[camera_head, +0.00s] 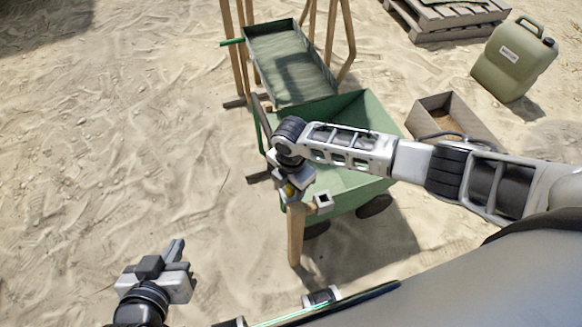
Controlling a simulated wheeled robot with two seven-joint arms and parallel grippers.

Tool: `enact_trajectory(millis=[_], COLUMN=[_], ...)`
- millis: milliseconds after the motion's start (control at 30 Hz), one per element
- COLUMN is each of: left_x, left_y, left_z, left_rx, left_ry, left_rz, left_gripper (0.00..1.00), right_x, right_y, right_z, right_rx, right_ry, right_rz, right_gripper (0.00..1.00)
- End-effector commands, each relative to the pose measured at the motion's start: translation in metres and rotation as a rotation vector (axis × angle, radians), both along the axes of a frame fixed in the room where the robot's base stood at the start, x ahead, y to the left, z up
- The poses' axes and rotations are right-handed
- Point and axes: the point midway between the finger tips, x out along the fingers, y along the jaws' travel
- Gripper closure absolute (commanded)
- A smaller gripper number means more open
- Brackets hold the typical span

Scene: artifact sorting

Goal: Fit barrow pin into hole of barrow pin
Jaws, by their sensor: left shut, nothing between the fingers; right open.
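The green barrow (347,190) stands in the middle of the view, partly covered by my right arm. A wooden post or handle (296,238) shows at its near left side. My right gripper (303,197) is open above the top of this wooden piece, at the barrow's left edge. I cannot tell whether it touches it. My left gripper (176,250) is shut and empty over bare sand at the lower left, apart from the barrow. I cannot make out the barrow pin or its hole; the area around the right gripper is partly hidden by the hand and wrist.
A sieve tray (290,65) on wooden legs stands behind the barrow. An open wooden box (425,112), a green jerrycan (512,62) and a wooden pallet (447,22) are at the right and upper right. The sand at the left is clear.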

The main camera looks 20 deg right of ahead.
Motion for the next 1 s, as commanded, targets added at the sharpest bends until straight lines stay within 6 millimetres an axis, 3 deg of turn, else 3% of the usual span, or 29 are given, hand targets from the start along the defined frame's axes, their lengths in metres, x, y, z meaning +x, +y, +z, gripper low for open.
enact_trajectory(millis=[100, 600, 800, 1000], left_x=[-0.001, -0.001, 0.0, 0.0], left_y=[-0.005, 0.0, 0.0, 0.0], left_z=[0.022, 0.027, 0.028, 0.027], left_rx=[-0.046, 0.0, 0.007, 0.01], left_ry=[-0.014, -0.003, -0.004, -0.002], left_rz=[0.01, 0.003, 0.001, -0.001], left_gripper=[1.0, 1.0, 1.0, 1.0], right_x=[0.001, 0.001, 0.0, 0.0], right_y=[0.0, 0.0, 0.0, 0.0], right_z=[0.008, 0.127, 0.153, 0.16], right_rx=[0.001, 0.002, 0.0, 0.0], right_ry=[-0.003, -0.004, -0.001, -0.001], right_rz=[0.001, 0.001, -0.001, 0.0], right_gripper=[0.53, 0.53, 0.53, 0.53])
